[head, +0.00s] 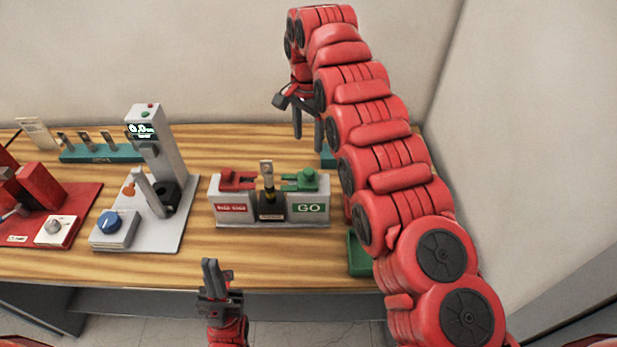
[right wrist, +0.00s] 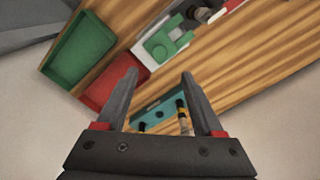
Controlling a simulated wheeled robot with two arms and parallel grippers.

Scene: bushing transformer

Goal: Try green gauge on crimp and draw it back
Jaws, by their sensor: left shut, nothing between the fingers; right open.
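The green gauge (head: 306,180) rests on top of the white GO block at the right end of the gauge stand (head: 270,222). It also shows in the right wrist view (right wrist: 168,43). A dark crimp (head: 268,183) with a metal tab on top stands upright in the middle of the stand, apart from the green gauge. The red gauge (head: 237,179) rests on the NO GO block to the left. My right gripper (head: 308,136) is open and empty, above and behind the stand. My left gripper (head: 210,266) is shut and empty, in front of the table edge.
A green tray (right wrist: 78,47) and a red tray (right wrist: 109,84) lie beside the stand; my right arm partly covers this area in the head view. A teal rack (right wrist: 150,108) holds parts behind. A grey tester (head: 160,160) and a red machine (head: 40,195) stand left.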

